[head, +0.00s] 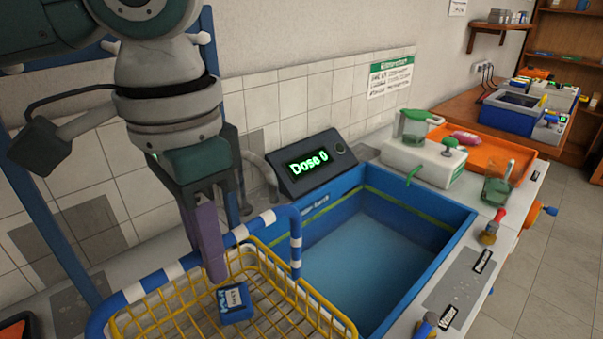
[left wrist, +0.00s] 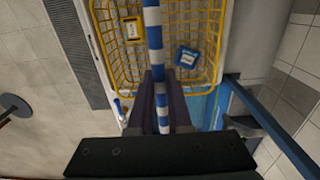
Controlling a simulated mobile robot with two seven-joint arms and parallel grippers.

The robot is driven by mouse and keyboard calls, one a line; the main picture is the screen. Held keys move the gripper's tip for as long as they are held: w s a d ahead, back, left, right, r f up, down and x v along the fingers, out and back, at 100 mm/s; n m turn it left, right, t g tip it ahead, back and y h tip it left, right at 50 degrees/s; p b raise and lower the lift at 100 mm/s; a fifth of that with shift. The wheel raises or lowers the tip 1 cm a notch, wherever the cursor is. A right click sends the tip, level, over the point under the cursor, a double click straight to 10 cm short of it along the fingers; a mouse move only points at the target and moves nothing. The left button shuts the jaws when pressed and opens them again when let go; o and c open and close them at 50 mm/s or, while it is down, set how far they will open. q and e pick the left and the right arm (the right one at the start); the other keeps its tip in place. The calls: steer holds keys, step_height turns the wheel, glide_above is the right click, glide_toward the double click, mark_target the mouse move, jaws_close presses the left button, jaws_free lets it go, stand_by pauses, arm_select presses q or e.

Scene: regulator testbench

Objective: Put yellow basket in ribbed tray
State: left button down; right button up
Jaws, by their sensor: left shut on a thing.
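The yellow wire basket (head: 285,290) is at the bottom of the head view, left of the blue basin; it also shows in the left wrist view (left wrist: 219,20). Its blue-and-white striped handle (head: 165,272) arches over it. My left gripper (head: 213,262) points down and is shut on this handle; in the left wrist view the striped bar runs between its fingers (left wrist: 160,105). A blue labelled box (head: 235,303) and a yellow labelled item (left wrist: 132,29) are in the basket. I cannot tell whether the basket is lifted. I cannot pick out a ribbed tray for certain.
The blue basin (head: 425,217) lies right of the basket. A display reading "Dose 0" (head: 312,164) stands behind it. A white unit (head: 425,158), an orange tray (head: 512,152) and a green cup (head: 497,191) stand farther right. A blue post (head: 45,235) is at the left.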

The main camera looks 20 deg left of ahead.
arm_select(q)
steer(key=shift+f, duration=0.75)
steer(key=c, duration=0.8)
jaws_free()
steer(key=shift+f, duration=0.1)
steer(key=shift+c, duration=0.2)
